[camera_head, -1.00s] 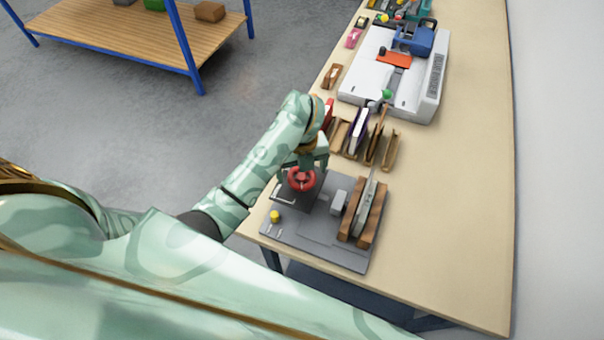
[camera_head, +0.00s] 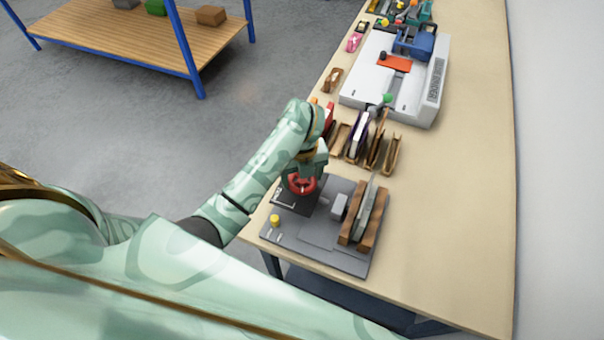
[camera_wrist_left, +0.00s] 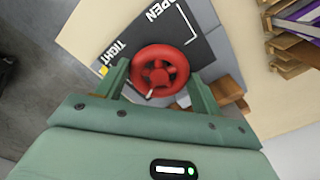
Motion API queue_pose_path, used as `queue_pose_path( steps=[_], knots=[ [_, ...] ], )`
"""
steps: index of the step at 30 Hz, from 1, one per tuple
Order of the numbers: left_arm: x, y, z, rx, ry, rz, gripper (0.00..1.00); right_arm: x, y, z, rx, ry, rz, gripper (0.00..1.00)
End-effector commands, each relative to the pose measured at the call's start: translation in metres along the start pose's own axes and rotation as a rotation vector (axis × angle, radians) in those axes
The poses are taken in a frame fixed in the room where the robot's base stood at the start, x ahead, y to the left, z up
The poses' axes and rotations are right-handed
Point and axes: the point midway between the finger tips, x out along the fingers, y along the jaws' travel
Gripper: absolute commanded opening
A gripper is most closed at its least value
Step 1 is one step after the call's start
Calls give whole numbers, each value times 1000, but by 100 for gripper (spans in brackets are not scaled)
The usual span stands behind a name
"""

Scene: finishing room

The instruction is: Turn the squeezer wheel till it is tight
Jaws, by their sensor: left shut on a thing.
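The red squeezer wheel (camera_head: 302,185) is on the dark grey squeezer base (camera_head: 315,254) near the front end of the bench. My left gripper (camera_head: 305,172) reaches down to it from above. In the left wrist view the wheel (camera_wrist_left: 160,70) lies between the two green fingers (camera_wrist_left: 158,84), which are shut on its sides. A dark plate (camera_wrist_left: 125,30) under it reads OPEN and TIGHT. A small white mark on the wheel points toward the wrist, off to one side of the lettering. Brown wooden blocks (camera_head: 376,231) stand at the squeezer's right side. My right gripper is not in view.
A yellow knob (camera_head: 275,220) sits at the base's left corner. Upright brown racks (camera_head: 391,156) stand just behind the squeezer. A white machine (camera_head: 368,98) stands farther back. The bench's right side is bare. A blue-framed wooden shelf (camera_head: 120,35) is across the floor.

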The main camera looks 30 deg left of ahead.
Motion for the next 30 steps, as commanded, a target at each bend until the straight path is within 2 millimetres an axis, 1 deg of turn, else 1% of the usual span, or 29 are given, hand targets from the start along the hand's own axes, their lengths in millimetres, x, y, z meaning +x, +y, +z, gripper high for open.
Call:
queue_pose_path(
  steps=[25, 26, 27, 28, 30],
  knots=[
    [0, 0, 0, 0, 0, -1, 44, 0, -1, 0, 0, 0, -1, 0],
    [0, 0, 0, 0, 0, -1, 73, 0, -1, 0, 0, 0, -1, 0],
    [0, 0, 0, 0, 0, -1, 84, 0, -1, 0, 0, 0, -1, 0],
    [0, 0, 0, 0, 0, -1, 88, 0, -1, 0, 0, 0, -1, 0],
    [0, 0, 0, 0, 0, -1, 88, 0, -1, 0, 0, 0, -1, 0]
  ],
)
